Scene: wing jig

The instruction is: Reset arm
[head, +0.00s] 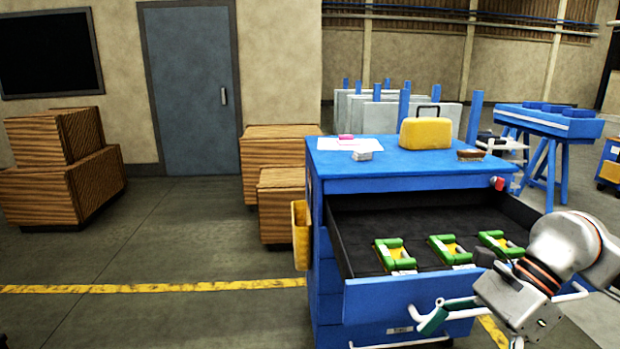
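My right arm comes in from the right, and its gripper (473,328) is in front of the blue cabinet's open top drawer (385,301). Part of the drawer front is hidden behind the gripper and wrist. My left arm and gripper are not in view.
The drawer's black interior holds three green-and-yellow parts (394,254). The blue cabinet top (385,170) carries a yellow case (425,133) and small items. Wooden crates (285,205) stand left of the cabinet. The floor at front left is clear.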

